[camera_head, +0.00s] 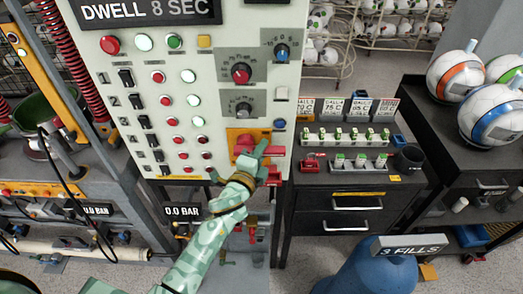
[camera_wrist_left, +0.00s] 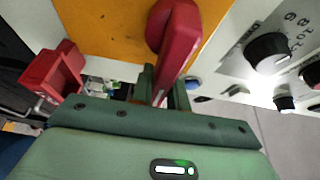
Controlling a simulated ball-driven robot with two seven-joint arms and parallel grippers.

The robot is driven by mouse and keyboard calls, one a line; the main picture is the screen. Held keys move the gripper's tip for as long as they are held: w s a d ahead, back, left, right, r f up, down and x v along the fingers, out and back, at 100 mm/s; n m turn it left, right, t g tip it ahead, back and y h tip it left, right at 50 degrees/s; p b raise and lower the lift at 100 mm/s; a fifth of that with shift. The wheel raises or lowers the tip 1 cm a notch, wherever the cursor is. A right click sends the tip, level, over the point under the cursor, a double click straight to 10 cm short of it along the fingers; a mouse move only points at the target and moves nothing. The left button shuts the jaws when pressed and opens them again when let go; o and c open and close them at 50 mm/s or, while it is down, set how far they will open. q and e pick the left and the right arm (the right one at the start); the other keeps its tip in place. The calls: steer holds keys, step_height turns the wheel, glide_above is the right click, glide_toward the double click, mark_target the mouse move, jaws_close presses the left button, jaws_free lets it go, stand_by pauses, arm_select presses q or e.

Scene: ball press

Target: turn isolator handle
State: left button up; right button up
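The isolator handle is a red rotary lever on an orange-yellow plate (camera_head: 236,134) low on the right of the white control panel. In the left wrist view the red handle (camera_wrist_left: 178,40) points down between my fingers, and the orange plate (camera_wrist_left: 105,25) is behind it. My left gripper (camera_head: 260,155) is at the handle and partly covers it. In the left wrist view the green fingers (camera_wrist_left: 163,88) lie on both sides of the handle's end and look closed on it. My right gripper is in neither view.
The control panel (camera_head: 215,65) carries knobs, lamps and switches close around. A red bracket (camera_wrist_left: 50,78) sits beside the plate. A dark drawer cabinet (camera_head: 345,190) stands right of the panel. A blue tank (camera_head: 370,270) stands in front at the lower right.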

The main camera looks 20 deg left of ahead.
arm_select(q)
jaws_close()
steer(key=shift+f+m+p, duration=0.1)
steer(key=shift+m+p, duration=0.4)
steer(key=m+g+p, duration=0.1)
steer(key=f+m+p, duration=0.1)
steer(key=m+p, duration=0.1)
steer(key=shift+a+f+g, duration=0.1)
steer(key=shift+a+g, duration=0.1)
steer(key=shift+g, duration=0.2)
steer(key=shift+s+a+f+m+g+y+p, duration=0.2)
steer(key=shift+a+f+m+g+y+p, duration=0.55)
steer(key=shift+m+p, duration=0.85)
steer(key=shift+s+a+f+m+g+y+p, duration=0.35)
steer(key=shift+a+m+y+p, duration=0.2)
steer(key=shift+m+y+p, duration=0.8)
steer(key=shift+s+a+f+m+g+y+p, duration=0.1)
steer(key=shift+a+f+m+g+y+p, duration=0.5)
steer(key=shift+m+p, duration=1.25)
steer(key=shift+a, duration=0.15)
steer(key=o, duration=0.7)
jaws_free()
steer(key=shift+r, duration=0.1)
